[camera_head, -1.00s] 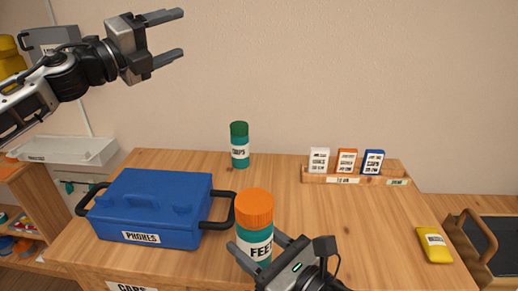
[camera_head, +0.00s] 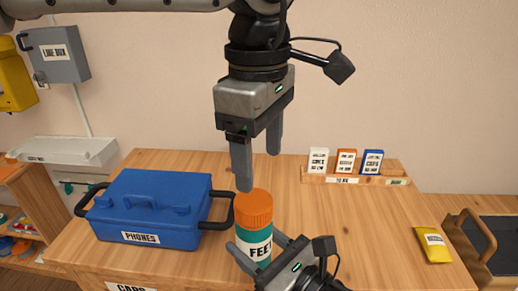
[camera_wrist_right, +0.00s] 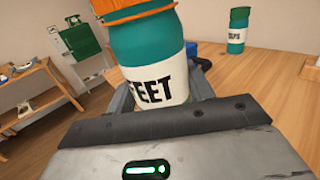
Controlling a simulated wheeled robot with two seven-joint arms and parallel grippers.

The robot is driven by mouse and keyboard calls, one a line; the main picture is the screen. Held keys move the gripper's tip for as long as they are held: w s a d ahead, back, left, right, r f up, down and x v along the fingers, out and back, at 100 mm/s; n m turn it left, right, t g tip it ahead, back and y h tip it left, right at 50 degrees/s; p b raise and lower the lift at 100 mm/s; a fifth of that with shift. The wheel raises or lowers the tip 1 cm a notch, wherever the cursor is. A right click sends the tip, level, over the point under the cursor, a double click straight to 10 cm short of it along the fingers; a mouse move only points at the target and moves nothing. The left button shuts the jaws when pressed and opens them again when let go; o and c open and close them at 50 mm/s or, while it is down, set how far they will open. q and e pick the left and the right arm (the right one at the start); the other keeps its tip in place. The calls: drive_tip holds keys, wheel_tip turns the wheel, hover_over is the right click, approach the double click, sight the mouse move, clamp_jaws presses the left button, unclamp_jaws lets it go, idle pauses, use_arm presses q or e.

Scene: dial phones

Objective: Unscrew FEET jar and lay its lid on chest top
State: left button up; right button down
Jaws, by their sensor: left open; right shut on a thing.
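The FEET jar (camera_head: 253,243) is teal with a white label and stands upright on the chest top (camera_head: 350,230). Its orange lid (camera_head: 254,208) is on it. My right gripper (camera_head: 258,254) is shut around the jar's body at the label, below the lid. The jar also fills the middle of the right wrist view (camera_wrist_right: 153,70), with the lid (camera_wrist_right: 130,8) cut off at the top edge. My left gripper (camera_head: 258,170) is open and points down just above the lid; its fingertips are near the lid's top, and whether they touch it I cannot tell.
A blue PHONES box (camera_head: 150,208) stands left of the jar. A rack (camera_head: 355,178) with small packets stands at the back right. A yellow packet (camera_head: 433,244) lies at the right. A teal CUPS jar (camera_wrist_right: 236,32) shows in the right wrist view.

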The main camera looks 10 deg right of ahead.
sight(256, 195)
use_arm(q)
drive_tip(key=shift+a+f, duration=0.15)
drive_tip(key=shift+f, duration=3.8)
drive_tip(key=c, duration=1)
drive_tip(key=n, duration=0.2)
drive_tip(key=shift+w+n, duration=0.2)
drive_tip(key=shift+n, duration=0.2)
drive_tip(key=n, duration=0.4)
drive_tip(key=shift+w+r+n, duration=0.1)
drive_tip(key=shift+w+n, duration=0.05)
drive_tip(key=shift+n, duration=0.15)
drive_tip(key=n, duration=0.4)
drive_tip(key=shift+w+n, duration=0.1)
drive_tip(key=shift+n, duration=0.3)
drive_tip(key=n, duration=0.4)
drive_tip(key=shift+w, duration=0.1)
